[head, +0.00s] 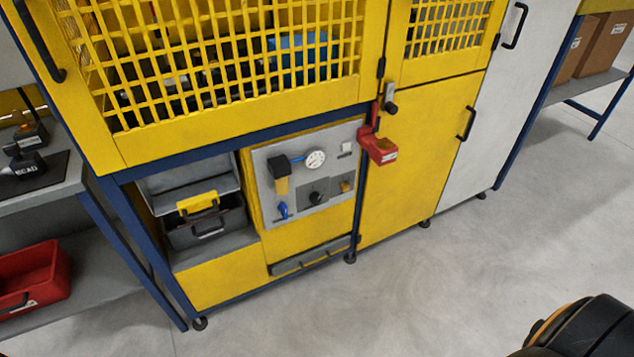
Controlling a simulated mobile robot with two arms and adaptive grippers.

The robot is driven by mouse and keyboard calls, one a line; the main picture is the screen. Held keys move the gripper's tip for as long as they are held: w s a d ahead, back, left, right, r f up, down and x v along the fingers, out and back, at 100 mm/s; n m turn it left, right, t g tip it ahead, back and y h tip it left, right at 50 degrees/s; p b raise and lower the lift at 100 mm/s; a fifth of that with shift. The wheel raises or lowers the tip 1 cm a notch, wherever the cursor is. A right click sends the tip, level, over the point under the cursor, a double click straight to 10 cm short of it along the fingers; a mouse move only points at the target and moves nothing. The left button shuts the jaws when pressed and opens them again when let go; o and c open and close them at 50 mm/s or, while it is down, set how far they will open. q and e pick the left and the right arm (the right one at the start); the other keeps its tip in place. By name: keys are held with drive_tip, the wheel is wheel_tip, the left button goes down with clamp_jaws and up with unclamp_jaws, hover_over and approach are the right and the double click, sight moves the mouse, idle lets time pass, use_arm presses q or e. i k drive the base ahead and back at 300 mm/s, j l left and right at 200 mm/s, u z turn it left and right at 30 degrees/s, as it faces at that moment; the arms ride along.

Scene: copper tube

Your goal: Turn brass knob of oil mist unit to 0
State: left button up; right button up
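A grey control panel (300,215) is set in the yellow cabinet below the mesh guard. A small brass-coloured part (346,187), which looks like the brass knob, sits at the panel's right side. Its scale and setting are too small to read. A dark round knob (316,197) sits to its left on a dark plate. A round white gauge (316,160) is above, and a black-topped unit with an amber bowl (281,186) is at the upper left. A blue handle (283,210) is at the lower left. Neither gripper is in view.
A red bin (32,278) is on the left shelf. The floor (400,295) in front is clear.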

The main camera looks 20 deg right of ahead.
sight(345, 188)
drive_tip(key=i+l, duration=0.1)
drive_tip(key=l, duration=0.95)
drive_tip(key=i+l, duration=0.1)
drive_tip(key=l, duration=0.9)
drive_tip(key=i+u, duration=0.05)
